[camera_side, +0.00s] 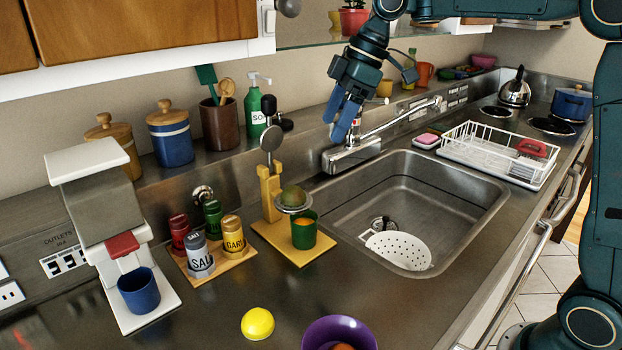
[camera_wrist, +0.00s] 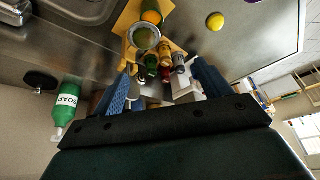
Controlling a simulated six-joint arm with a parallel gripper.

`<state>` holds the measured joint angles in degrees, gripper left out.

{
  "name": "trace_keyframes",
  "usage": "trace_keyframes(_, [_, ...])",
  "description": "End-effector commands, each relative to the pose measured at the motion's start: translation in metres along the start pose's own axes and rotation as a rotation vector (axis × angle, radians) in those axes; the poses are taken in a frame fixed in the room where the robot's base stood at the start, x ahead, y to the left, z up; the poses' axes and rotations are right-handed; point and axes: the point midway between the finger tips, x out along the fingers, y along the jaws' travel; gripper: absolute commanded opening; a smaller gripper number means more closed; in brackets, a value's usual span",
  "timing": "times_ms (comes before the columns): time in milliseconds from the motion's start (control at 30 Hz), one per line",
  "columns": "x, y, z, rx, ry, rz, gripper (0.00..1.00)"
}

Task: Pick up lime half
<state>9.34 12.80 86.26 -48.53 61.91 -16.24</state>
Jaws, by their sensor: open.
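A dull green dome that looks like the lime half (camera_side: 292,197) sits on the metal dish of a yellow citrus press (camera_side: 268,195). In the wrist view the lime half (camera_wrist: 145,38) shows as a round greenish shape on the dish, above the space between the fingers. My gripper (camera_side: 340,116) is open and empty, its blue fingers pointing down near the tap, higher than the press and to its right. In the wrist view its fingers (camera_wrist: 163,92) stand wide apart at either side.
A green cup (camera_side: 303,232) with something orange stands on the press base. A spice rack (camera_side: 228,266) and coffee machine (camera_side: 112,232) stand to the left. The tap (camera_side: 352,154) and sink (camera_side: 440,190) lie right. A yellow dome (camera_side: 257,323) and purple bowl (camera_side: 338,328) are in front.

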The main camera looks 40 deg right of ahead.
Motion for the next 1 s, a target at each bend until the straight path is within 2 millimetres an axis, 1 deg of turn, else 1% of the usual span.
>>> trace_keyframes(33, [0.007,0.011,-0.002,-0.032,-0.003,-0.015,0.77])
trace_keyframes(100, [0.015,0.022,-0.004,-0.080,-0.005,-0.034,0.77])
trace_keyframes(200, [0.024,0.036,-0.004,-0.139,-0.008,-0.055,0.77])
trace_keyframes(333, [0.033,0.048,-0.004,-0.192,-0.009,-0.074,0.77])
trace_keyframes(500, [0.038,0.054,-0.004,-0.224,-0.010,-0.083,0.77])
trace_keyframes(767, [0.040,0.054,-0.004,-0.224,-0.010,-0.085,0.77])
trace_keyframes(1000, [0.055,0.051,-0.004,-0.223,-0.008,-0.088,0.77])
